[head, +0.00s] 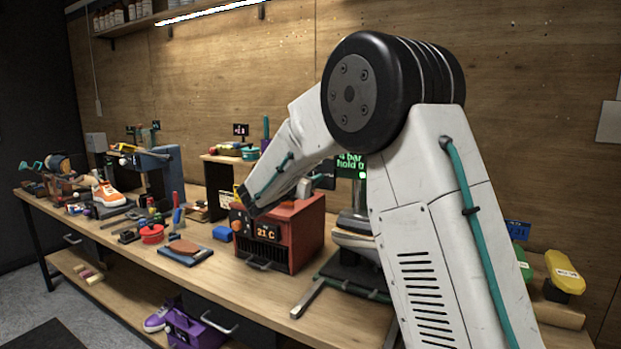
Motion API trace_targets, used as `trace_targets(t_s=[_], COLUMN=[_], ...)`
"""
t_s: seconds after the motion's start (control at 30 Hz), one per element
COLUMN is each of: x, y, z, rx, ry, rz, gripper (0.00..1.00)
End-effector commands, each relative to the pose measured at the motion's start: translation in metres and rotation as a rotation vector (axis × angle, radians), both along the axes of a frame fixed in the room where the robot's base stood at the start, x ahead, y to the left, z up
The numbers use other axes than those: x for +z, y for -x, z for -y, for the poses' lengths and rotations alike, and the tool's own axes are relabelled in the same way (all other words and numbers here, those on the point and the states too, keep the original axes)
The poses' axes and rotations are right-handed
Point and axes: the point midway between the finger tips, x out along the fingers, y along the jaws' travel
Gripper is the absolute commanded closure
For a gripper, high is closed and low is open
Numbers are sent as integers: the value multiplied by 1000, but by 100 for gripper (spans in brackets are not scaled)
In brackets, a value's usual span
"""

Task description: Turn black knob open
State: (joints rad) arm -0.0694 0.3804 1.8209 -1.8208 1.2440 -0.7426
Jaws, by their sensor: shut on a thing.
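A red box (308,228) with a lit display reading 21 C stands on the wooden workbench in the head view. A handle runs along the lower part of its front. My gripper (247,207) is at the upper left of the box's front, with its dark end pointing down and left. It is shut on what seems to be the black knob. My gripper and wrist cover that spot, so the knob's shape and turn angle do not show. The fingertips are not clear at this size.
The workbench (222,263) runs along the wood wall. An orange sneaker (108,194), a red pot (152,234) and a blue mat (187,256) are left of the box. A dark stand (352,272) is close on its right. Yellow (565,270) and green items lie far right.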

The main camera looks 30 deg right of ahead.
Motion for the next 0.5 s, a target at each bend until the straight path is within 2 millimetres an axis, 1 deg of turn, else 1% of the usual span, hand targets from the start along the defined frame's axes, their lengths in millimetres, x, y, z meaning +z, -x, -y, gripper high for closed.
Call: trace_targets(t_s=[0.27, 0.5], x=[0, 1], y=[0, 0], z=[-1, -1], rx=[1, 2], ry=[-35, -125], rz=[52, 187], gripper=[92, 92])
